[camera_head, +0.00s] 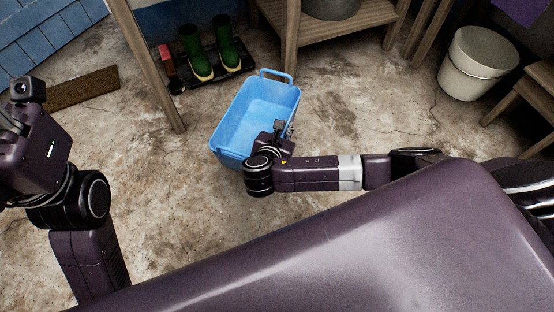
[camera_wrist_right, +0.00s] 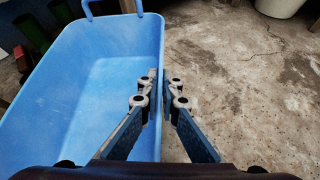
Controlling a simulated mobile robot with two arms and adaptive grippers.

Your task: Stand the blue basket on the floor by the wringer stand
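The blue basket (camera_head: 232,112) is an open rectangular tub with a loop handle at its far end. It is upright in the middle of the head view; whether its base touches the floor is hard to tell. My right gripper (camera_head: 284,128) is at its right wall. In the right wrist view, the fingers (camera_wrist_right: 159,76) straddle that wall of the basket (camera_wrist_right: 78,75), one inside and one outside, with the tips closed onto the rim. The basket looks empty. My left gripper (camera_head: 10,118) is at the left edge, partly cut off. I cannot identify the wringer stand for certain.
A wooden stand (camera_head: 340,22) with a grey tub is at the back. Green boots (camera_head: 212,52) stand on a dark tray left of it, near a wooden leg (camera_head: 152,70). A cream bucket (camera_head: 478,62) is at right, a brown mat (camera_head: 84,90) at left. Floor right of the basket is clear.

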